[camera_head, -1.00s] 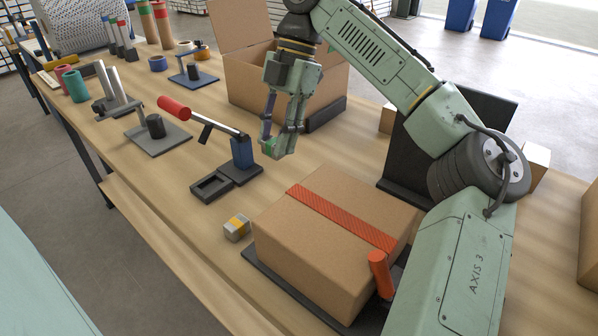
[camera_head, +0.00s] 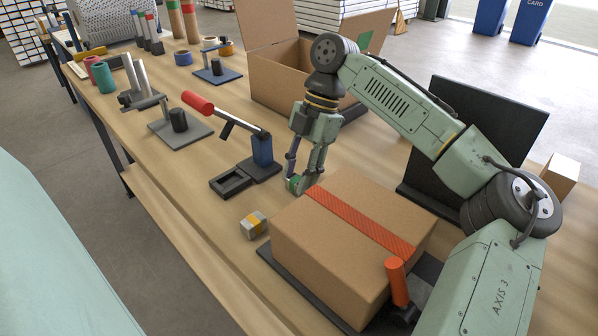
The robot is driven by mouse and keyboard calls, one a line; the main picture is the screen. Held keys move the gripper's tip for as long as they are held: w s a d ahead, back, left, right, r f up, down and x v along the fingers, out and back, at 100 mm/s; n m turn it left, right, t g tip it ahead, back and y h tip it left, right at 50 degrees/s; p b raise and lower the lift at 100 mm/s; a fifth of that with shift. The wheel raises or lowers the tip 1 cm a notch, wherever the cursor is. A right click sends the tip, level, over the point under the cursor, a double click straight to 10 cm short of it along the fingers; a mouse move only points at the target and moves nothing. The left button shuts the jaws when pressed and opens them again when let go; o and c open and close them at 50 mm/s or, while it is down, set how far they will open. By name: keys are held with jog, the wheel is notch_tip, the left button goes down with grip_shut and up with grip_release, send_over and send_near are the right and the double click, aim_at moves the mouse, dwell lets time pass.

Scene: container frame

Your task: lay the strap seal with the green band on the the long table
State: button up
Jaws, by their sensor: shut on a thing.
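My gripper (camera_head: 299,186) is shut on the strap seal with the green band (camera_head: 292,184). Only a small green part of the seal shows between the fingertips; the fingers hide the rest. The gripper points down, low over the long table (camera_head: 205,215), just behind the closed carton's far left corner. I cannot tell whether the seal touches the table. A similar small grey block with a yellow band (camera_head: 254,225) lies on the table to the lower left of my gripper.
A closed carton with a red strap (camera_head: 345,250) stands on a dark plate close by. A red-handled press (camera_head: 255,155) stands left of my gripper. An open carton (camera_head: 280,75) and a dark upright panel (camera_head: 480,140) stand behind.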

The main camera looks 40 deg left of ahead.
jog(key=shift+f, duration=0.1)
jog(key=o, duration=1.2)
jog(key=p+v, duration=0.1)
jog(key=v, duration=1.1)
